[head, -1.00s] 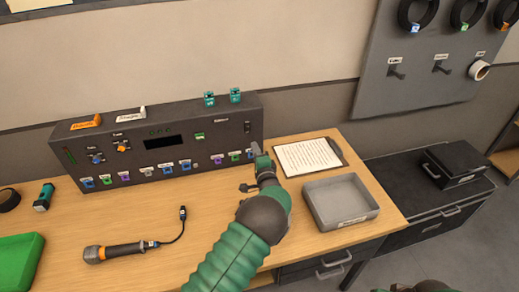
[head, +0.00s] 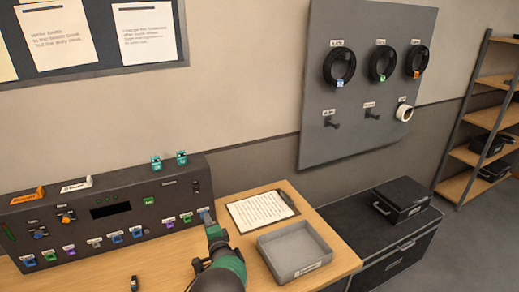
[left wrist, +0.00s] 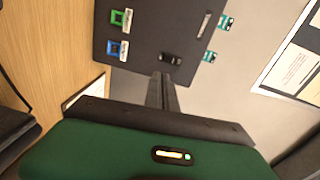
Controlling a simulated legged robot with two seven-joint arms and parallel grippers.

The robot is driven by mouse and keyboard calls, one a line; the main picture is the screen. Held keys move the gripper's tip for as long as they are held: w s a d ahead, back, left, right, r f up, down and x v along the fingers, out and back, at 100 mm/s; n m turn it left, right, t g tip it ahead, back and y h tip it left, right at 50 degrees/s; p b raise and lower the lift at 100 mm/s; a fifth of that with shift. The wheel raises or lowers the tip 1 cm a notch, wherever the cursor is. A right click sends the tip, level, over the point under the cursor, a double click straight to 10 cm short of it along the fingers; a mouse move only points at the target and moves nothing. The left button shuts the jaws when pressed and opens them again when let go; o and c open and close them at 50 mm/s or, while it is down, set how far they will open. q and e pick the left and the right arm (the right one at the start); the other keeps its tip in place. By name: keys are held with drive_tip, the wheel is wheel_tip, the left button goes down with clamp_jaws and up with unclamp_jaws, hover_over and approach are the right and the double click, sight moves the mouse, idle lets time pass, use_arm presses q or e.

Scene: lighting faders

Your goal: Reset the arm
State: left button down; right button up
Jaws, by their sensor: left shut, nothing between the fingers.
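The dark lighting console (head: 100,212) stands at the back left of the table, with a row of coloured fader knobs along its front. My left gripper (head: 205,214) is shut and empty in front of the console's right end. In the left wrist view its closed fingers (left wrist: 163,92) point at the console face (left wrist: 140,40), just below a black knob (left wrist: 170,59); I cannot tell whether they touch it. A green knob (left wrist: 121,19) and a blue knob (left wrist: 117,48) are to the left there. My right gripper is out of view.
A clipboard with paper (head: 262,210) and a grey tray (head: 272,254) lie right of my left arm. A black cabinet (head: 400,235) with a black case (head: 402,200) stands farther right. A pegboard (head: 345,125) with cable coils hangs on the wall.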

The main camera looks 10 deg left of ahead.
use_arm(q)
drive_tip(key=s+d+n+g+h, duration=0.3)
drive_tip(key=s+g, duration=0.1)
drive_tip(key=s, duration=0.9)
drive_tip(key=s+d+f+n+g+h, duration=0.1)
drive_tip(key=s+d+n+g+h, duration=0.2)
drive_tip(key=s, duration=1)
drive_tip(key=s+d+n+g+h, duration=0.3)
drive_tip(key=s+d+n+g, duration=0.1)
drive_tip(key=s, duration=1)
drive_tip(key=shift+d+f+n+g, duration=0.15)
drive_tip(key=shift+f+n+g, duration=0.25)
drive_tip(key=shift+n+g, duration=0.1)
drive_tip(key=shift+a, duration=0.2)
drive_tip(key=shift+d, duration=0.15)
